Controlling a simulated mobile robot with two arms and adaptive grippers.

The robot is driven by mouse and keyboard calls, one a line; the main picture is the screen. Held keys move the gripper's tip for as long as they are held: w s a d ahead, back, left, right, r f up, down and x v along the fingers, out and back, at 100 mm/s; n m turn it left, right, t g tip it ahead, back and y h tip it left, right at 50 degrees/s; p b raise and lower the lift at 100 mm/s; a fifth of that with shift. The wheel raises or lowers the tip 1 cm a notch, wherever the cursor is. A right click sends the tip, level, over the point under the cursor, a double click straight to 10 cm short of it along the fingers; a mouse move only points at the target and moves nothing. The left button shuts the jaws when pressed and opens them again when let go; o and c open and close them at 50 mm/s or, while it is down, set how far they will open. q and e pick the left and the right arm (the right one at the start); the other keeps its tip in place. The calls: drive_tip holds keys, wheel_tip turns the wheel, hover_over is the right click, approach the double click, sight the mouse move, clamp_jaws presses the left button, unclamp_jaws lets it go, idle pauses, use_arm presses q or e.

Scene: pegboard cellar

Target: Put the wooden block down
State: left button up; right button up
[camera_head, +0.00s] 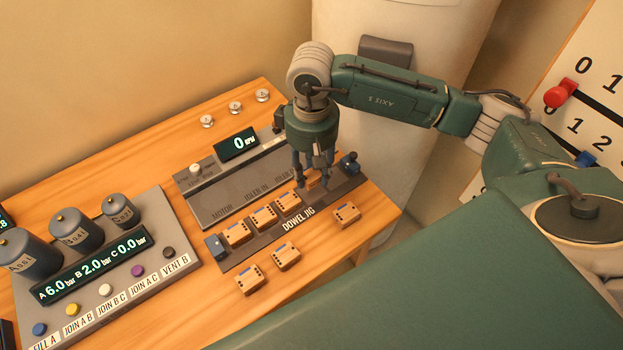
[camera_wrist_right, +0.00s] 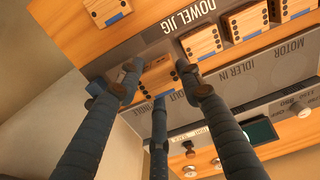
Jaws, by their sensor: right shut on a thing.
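My right gripper (camera_head: 313,178) points down over the right end of the dark dowel jig (camera_head: 262,243). It is shut on a wooden block (camera_head: 312,183), mostly hidden by the fingers. In the right wrist view the block (camera_wrist_right: 158,78) sits between the fingers of the gripper (camera_wrist_right: 150,85), over the jig strip. It lines up with the row of blocks in the jig; I cannot tell whether it touches the jig. Three other wooden blocks with dark dots stand in the jig to its left, the nearest (camera_head: 288,201) a small gap away. My left gripper is out of view.
Three loose blocks lie on the bench in front of the jig: right (camera_head: 347,215), middle (camera_head: 286,256) and left (camera_head: 249,279). A blue jig end piece (camera_head: 349,162) stands close right of my gripper. A grey motor panel (camera_head: 215,205) lies behind; a gauge console (camera_head: 150,275) stands left.

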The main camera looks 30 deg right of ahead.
sight(311, 193)
drive_tip(key=shift+a+f, duration=0.1)
drive_tip(key=shift+f, duration=0.4)
wheel_tip(311, 193, down, 3)
drive_tip(key=shift+f+p, duration=0.2)
drive_tip(key=shift+p, duration=0.35)
drive_tip(key=shift+f, duration=0.2)
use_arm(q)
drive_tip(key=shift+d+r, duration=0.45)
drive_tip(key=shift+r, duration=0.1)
use_arm(e)
drive_tip(key=shift+f+b, duration=0.2)
drive_tip(key=shift+b, duration=0.15)
drive_tip(key=o, duration=0.7)
drive_tip(key=shift+r, duration=0.1)
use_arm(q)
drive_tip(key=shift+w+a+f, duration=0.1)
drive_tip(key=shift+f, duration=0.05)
